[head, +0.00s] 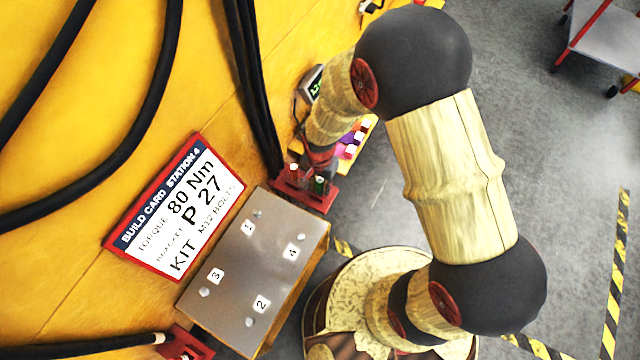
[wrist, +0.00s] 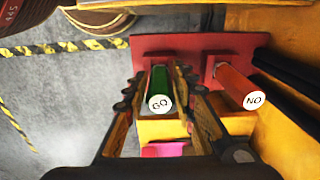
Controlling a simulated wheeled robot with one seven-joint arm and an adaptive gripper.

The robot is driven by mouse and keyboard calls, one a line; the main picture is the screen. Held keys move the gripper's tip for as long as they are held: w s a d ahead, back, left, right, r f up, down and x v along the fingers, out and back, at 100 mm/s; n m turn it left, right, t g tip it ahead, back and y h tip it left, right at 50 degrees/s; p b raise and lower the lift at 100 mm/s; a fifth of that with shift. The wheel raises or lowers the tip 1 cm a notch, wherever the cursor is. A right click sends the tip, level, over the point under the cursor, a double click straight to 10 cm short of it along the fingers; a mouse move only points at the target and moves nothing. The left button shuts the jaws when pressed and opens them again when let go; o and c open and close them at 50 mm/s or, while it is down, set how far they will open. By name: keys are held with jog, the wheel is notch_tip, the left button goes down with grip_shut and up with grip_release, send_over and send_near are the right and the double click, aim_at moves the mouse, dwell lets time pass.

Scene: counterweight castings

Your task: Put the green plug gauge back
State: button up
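The green plug gauge (wrist: 160,88), with a white end marked GO, stands at the red rack (wrist: 195,48) in the wrist view. In the head view the green gauge (head: 320,186) shows at the right part of the rack (head: 302,196), under my gripper (head: 318,163). In the wrist view my gripper (wrist: 162,90) has one finger on each side of the green gauge, with visible gaps between it and both fingers. The gauge's far end is hidden, so how deep it sits cannot be told.
A red gauge marked NO (wrist: 238,86) stands beside the green one, close to my finger. A metal plate with numbered holes (head: 250,262) and a build card (head: 175,207) are near the rack. Dark hoses (head: 250,85) run along the yellow surface.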

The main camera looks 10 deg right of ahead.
jog(key=o, duration=0.3)
notch_tip(320, 180, up, 12)
jog(key=shift+f, duration=0.1)
notch_tip(320, 180, up, 7)
jog(key=p, duration=0.5)
dwell(0.8)
dwell(0.4)
